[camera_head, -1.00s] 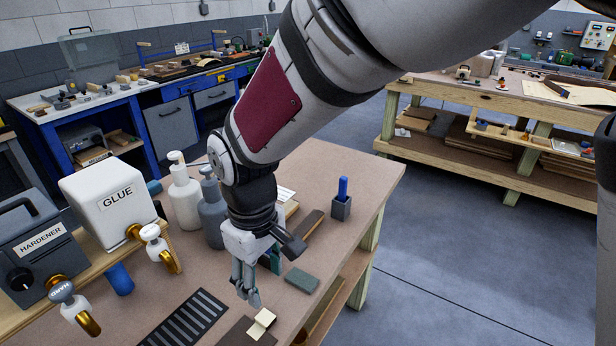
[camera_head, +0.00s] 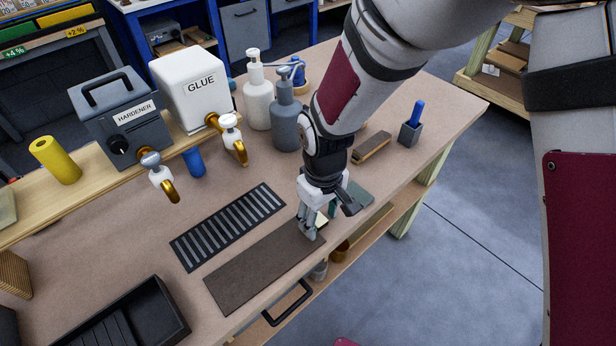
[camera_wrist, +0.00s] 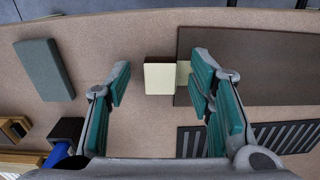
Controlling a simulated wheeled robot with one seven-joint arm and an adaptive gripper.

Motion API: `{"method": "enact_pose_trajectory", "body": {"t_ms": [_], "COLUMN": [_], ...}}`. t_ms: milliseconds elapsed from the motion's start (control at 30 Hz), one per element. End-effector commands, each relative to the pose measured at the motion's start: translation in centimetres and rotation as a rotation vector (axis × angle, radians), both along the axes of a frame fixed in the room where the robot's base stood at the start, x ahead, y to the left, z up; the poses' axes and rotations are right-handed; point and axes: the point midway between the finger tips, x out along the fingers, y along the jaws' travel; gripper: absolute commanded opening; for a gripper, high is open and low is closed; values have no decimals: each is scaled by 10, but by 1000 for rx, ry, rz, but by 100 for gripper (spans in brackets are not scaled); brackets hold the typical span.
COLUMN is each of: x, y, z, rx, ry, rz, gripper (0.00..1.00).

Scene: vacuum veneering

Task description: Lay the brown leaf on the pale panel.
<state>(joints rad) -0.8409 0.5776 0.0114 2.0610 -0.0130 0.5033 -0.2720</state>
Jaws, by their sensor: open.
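A flat dark brown sheet, which looks like the brown leaf (camera_head: 262,268), lies on the bench; it also shows at the right of the wrist view (camera_wrist: 260,68). A small pale tab (camera_wrist: 183,73) is at its left edge there, touching a small block (camera_wrist: 158,79) with a pale top and brown side. My gripper (camera_head: 311,232) is open and empty, above the sheet's far right end. In the wrist view its fingers (camera_wrist: 160,76) stand either side of the block and tab. The fingers partly hide these pieces in the head view. I cannot make out a pale panel for certain.
A slotted black strip (camera_head: 228,226) lies beside the sheet. A black tray (camera_head: 130,322) stands at the near left. A grey-green block (camera_wrist: 44,69) lies left of my fingers. Pump bottles (camera_head: 286,122), the glue box (camera_head: 190,90) and the hardener box (camera_head: 122,115) stand behind.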

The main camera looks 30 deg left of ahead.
Motion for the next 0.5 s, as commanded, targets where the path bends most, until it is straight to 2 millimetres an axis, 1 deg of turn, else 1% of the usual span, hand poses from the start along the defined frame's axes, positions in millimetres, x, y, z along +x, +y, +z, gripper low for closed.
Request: {"method": "enact_pose_trajectory", "body": {"t_ms": [200,267,300,367,400,433,500], "x": [0,0,0,0,0,0,0], "y": [0,0,0,0,0,0,0], "z": [-1,-1,-1,-1,-1,-1,-1], "rx": [1,1,1,1,0,0,0], "ry": [0,0,0,0,0,0,0], "rz": [1,1,1,1,1,1,1], "gripper": [48,35,26,12,3,0,0]}}
